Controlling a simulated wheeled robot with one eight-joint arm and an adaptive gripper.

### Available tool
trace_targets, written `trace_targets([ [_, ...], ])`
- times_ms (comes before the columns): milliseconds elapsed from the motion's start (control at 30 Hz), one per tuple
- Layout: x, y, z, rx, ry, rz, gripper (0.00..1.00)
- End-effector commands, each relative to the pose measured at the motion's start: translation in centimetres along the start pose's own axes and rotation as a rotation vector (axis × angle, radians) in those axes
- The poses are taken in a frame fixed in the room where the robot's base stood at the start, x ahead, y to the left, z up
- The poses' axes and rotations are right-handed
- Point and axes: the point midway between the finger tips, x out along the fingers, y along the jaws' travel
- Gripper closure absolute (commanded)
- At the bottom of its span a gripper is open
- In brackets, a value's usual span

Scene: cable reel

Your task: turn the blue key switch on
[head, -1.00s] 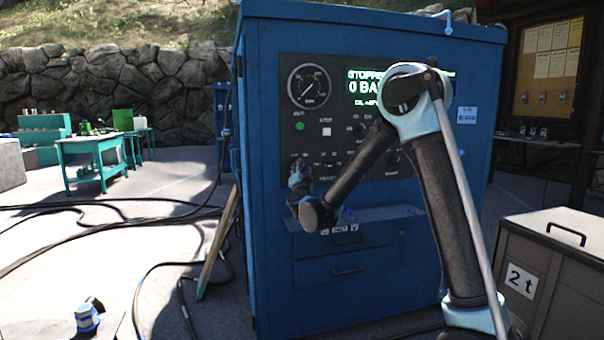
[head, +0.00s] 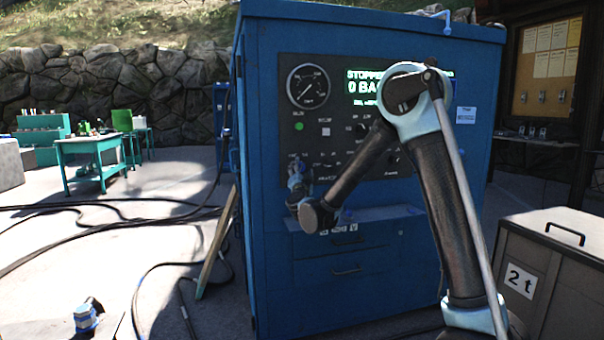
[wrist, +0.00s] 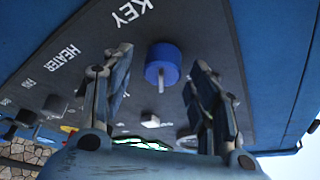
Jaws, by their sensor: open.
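The blue key switch (wrist: 162,66) is a round blue knob with a pale bar on its face, on the dark panel under the word KEY in the wrist view. My gripper (wrist: 160,82) is open, with one finger on each side of the knob. A gap shows between the knob and each finger, and nothing is held. In the head view my gripper (head: 298,172) is at the lower left of the cabinet's control panel (head: 338,118). The key switch is hidden there behind my gripper and arm.
The blue cabinet (head: 270,270) has a gauge (head: 308,86), a green light and a lit display (head: 365,88) reading STOPPED. A small ledge (head: 375,213) juts out below the panel. A grey box (head: 560,265) marked 2 t stands at right. Cables (head: 100,225) lie on the ground at left.

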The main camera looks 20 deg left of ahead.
Motion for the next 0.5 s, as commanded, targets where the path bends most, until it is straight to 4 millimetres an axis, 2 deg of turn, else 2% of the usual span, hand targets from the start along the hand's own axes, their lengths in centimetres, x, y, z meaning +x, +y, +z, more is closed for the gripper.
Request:
trace_targets([
  [500, -8.9, 0.1, 0.1, 0.001, -0.002, 0.0, 0.46],
])
